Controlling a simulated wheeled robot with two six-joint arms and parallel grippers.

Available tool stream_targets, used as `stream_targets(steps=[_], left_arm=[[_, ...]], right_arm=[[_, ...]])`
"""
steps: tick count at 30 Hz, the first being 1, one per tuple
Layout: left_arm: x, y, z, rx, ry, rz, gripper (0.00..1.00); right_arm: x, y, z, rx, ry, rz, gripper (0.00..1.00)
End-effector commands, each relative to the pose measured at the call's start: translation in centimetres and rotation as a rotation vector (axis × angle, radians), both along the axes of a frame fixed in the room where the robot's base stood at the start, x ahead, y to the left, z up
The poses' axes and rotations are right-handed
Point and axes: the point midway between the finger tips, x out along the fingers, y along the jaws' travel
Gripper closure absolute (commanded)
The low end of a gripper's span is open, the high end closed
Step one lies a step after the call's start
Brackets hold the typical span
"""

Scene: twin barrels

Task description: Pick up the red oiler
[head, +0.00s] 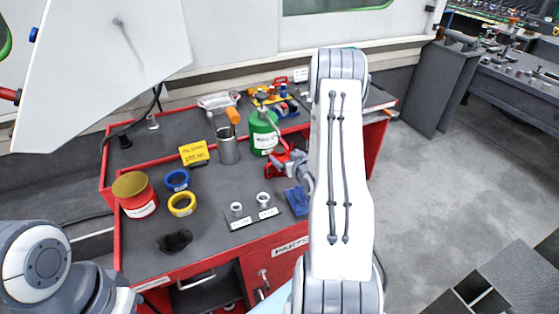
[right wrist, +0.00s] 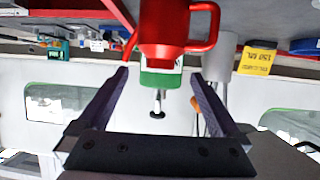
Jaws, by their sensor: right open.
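The red oiler (head: 280,163) stands on the grey top of the red workbench, partly hidden by my right arm in the head view. In the right wrist view, which looks upside down, the red oiler (right wrist: 176,22) with its looped handle is cut off by the top edge. My right gripper (right wrist: 160,74) is open and empty. Its two fingers point at the oiler, which appears just beyond the fingertips; I see no clear contact. A green can (head: 263,135) stands close behind the oiler. My left arm is at lower left, its gripper out of frame.
Open floor lies right of the bench.

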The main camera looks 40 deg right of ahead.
Motion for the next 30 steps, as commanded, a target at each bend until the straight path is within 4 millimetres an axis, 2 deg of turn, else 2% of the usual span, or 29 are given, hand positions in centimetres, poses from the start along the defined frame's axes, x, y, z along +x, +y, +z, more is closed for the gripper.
stream_targets(steps=[7,12,16,25,26,30], left_arm=[[0.0,0.0,0.9,0.000,0.000,0.000,1.00],[0.0,0.0,2.1,0.000,0.000,0.000,1.00],[0.0,0.0,2.3,0.000,0.000,0.000,1.00],[0.0,0.0,2.2,0.000,0.000,0.000,1.00],[0.0,0.0,2.2,0.000,0.000,0.000,1.00],[0.0,0.0,2.2,0.000,0.000,0.000,1.00]], right_arm=[[1.8,-0.4,-0.7,0.000,0.002,0.002,0.00],[3.8,-1.0,-1.8,0.000,0.001,0.002,0.00],[5.1,-1.4,-2.4,0.000,0.000,0.002,0.00],[5.5,-1.5,-2.7,0.001,0.001,0.001,0.00],[5.5,-1.5,-2.7,0.000,0.001,0.000,0.08],[5.5,-1.5,-2.7,0.000,0.001,0.000,0.61]])
